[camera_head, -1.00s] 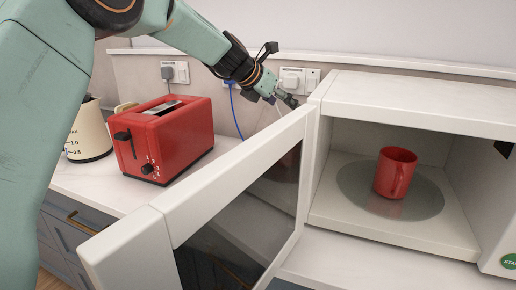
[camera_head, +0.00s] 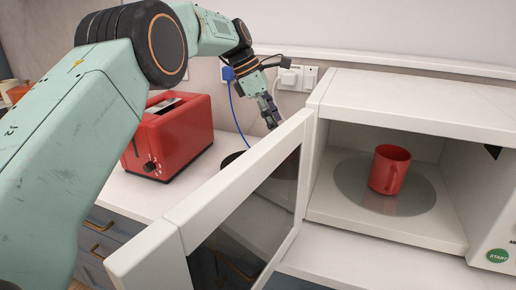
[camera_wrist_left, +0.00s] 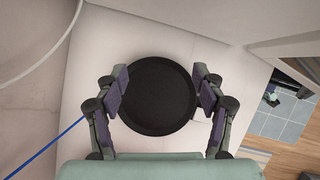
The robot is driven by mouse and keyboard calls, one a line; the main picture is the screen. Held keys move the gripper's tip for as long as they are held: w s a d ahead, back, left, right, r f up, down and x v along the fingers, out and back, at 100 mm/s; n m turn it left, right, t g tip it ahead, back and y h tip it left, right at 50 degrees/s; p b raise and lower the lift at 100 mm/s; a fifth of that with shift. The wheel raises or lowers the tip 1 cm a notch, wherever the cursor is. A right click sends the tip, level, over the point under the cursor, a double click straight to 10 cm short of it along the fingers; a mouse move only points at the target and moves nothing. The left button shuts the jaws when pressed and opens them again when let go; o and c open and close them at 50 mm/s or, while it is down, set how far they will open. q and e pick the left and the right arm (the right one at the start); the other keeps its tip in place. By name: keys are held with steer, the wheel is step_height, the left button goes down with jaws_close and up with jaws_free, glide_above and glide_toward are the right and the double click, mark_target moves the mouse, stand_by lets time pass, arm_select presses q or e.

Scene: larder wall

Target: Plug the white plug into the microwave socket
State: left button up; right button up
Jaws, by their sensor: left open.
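The white plug (camera_head: 288,78) sits at the white wall socket behind the microwave door, against its face. A white cord hangs from it and also curves across the upper left of the wrist view (camera_wrist_left: 45,62). A small label above the socket is too small to read. My left gripper (camera_head: 271,115) is below and left of the plug, apart from it, pointing down behind the door's top edge. In the left wrist view its fingers (camera_wrist_left: 163,90) are spread and empty, above a round black object (camera_wrist_left: 152,97) on the counter. My right gripper is not in view.
The open microwave door (camera_head: 235,185) stands in front of the counter. A red mug (camera_head: 389,170) is on the turntable (camera_head: 350,183) inside. A red toaster (camera_head: 170,140) stands at left. A blue plug (camera_head: 228,73) with a blue cord is in another wall socket.

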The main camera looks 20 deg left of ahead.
arm_select(q)
steer(key=s+f+m+y+p, duration=0.3)
steer(key=s+m+y+p, duration=0.2)
steer(key=s+m, duration=0.6)
steer(key=shift+s+d+f+m+t+y, duration=0.15)
steer(key=shift+d+m+t+y, duration=0.3)
steer(key=shift+m, duration=2.75)
steer(key=shift+s, duration=0.1)
